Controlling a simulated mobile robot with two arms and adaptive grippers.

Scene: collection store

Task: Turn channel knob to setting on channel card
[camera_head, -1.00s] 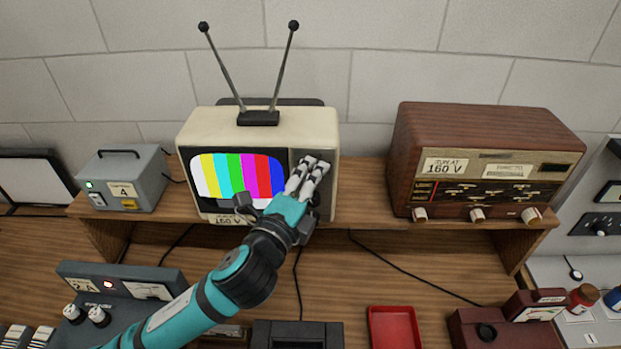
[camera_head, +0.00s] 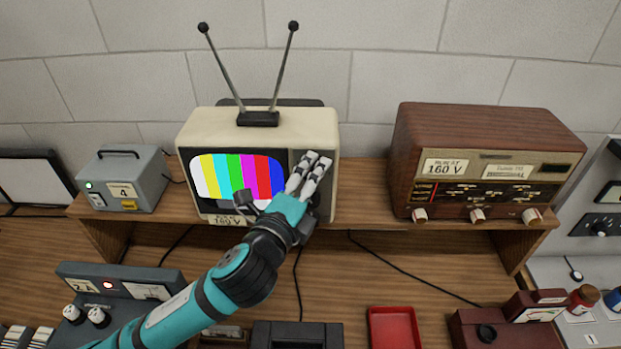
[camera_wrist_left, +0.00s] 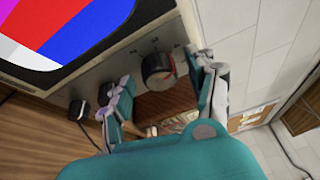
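The cream television (camera_head: 262,130) stands on the wooden shelf with colour bars on its screen. My left gripper (camera_head: 317,161) is in front of its right-hand panel and hides the knobs there in the head view. In the left wrist view a round dark knob (camera_wrist_left: 157,70) with a red mark shows between the two open fingers; I cannot tell whether they touch it. A smaller dark knob (camera_wrist_left: 104,92) is beside the left finger. My right gripper is not in view.
A wooden radio (camera_head: 480,140) with a 160 V card stands to the right on the shelf. Below are a dark switch panel (camera_head: 120,283), a red tray (camera_head: 393,310) and a dark red meter box (camera_head: 480,325). Two antennas (camera_head: 284,65) rise above the television.

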